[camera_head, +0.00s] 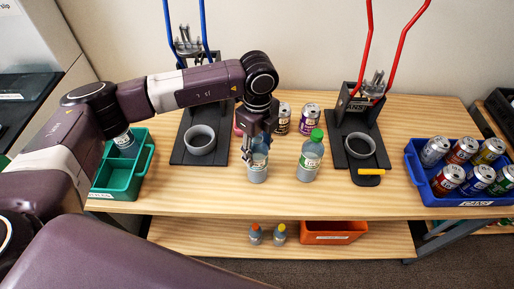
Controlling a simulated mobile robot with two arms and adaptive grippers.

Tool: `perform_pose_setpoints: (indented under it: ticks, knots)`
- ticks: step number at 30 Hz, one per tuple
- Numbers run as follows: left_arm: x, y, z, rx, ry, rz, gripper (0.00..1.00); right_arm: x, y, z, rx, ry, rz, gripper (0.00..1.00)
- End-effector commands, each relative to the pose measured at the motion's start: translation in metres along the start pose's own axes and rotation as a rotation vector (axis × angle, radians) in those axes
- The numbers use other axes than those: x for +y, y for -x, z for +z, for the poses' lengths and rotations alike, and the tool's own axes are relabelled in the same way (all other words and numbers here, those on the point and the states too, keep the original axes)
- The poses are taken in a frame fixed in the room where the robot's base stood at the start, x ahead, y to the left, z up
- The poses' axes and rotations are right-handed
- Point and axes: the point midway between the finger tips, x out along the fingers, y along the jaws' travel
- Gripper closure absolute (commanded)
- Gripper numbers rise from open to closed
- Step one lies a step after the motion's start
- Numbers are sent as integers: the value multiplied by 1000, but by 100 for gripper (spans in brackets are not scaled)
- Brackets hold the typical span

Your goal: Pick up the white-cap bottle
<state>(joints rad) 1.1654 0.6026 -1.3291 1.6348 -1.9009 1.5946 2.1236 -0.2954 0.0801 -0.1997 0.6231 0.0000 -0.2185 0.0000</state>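A clear bottle (258,172) with a light label stands upright on the wooden table, in the middle of the head view. Its cap is hidden by my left gripper (257,150), so I cannot see the cap's colour. The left gripper points down over the bottle's top, with its fingers around the upper part. Whether the fingers press on the bottle cannot be made out. A second clear bottle with a green cap (311,160) stands just to the right, apart from the gripper. My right gripper is out of view.
Lever presses stand left (187,152) and right (341,145). A green crate (145,165) holding a bottle is at left; a blue crate (412,165) of several cans is at right. The lower shelf holds an orange bin (333,231) and two small bottles (279,235).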

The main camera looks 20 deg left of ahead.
Motion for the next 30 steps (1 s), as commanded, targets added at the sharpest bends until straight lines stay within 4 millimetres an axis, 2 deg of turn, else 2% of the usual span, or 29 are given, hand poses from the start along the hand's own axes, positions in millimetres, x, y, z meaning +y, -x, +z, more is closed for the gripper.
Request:
perform_pose_setpoints:
  ticks: [1, 3, 11, 17, 23, 30]
  knots:
    - [0, 0, 0, 0, 0, 0, 64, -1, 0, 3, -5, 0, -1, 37]
    - [0, 0, 0, 0, 0, 0, 71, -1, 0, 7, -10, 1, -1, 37]
    - [0, 1, 0, 0, 0, -1, 71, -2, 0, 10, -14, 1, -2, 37]
    - [-1, 12, 0, -1, 0, -3, 71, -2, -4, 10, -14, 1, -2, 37]
    - [-2, 48, 0, -1, 0, -7, 71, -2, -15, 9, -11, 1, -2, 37]
    - [-2, 118, 0, -1, -1, -8, 71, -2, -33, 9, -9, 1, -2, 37]
